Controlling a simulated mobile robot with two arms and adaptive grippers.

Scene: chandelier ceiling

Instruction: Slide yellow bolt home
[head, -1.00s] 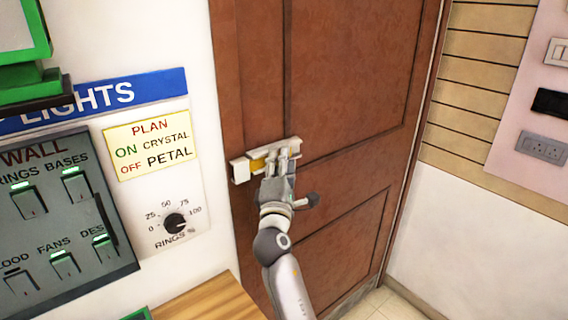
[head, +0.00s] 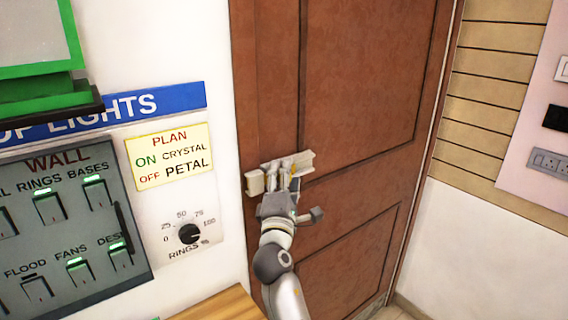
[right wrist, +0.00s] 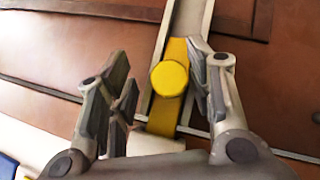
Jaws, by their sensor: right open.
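The yellow bolt has a round yellow knob (right wrist: 169,78) on a flat yellow bar (right wrist: 163,116) lying in a pale metal channel (right wrist: 187,18) on the brown door. My right gripper (right wrist: 165,85) is open, with its fingers on either side of the knob. I cannot tell whether they touch it. In the head view the right gripper (head: 284,172) covers most of the bolt. The pale channel (head: 304,162) shows to its right, and a pale block (head: 255,183) to its left. In the wrist view the bar's lower end reaches this block (right wrist: 154,143); whether it is inside is unclear. My left gripper is not in view.
A wall panel (head: 70,225) with several switches and a dimmer knob (head: 190,234) are on the left. A wooden surface (head: 222,304) is below them.

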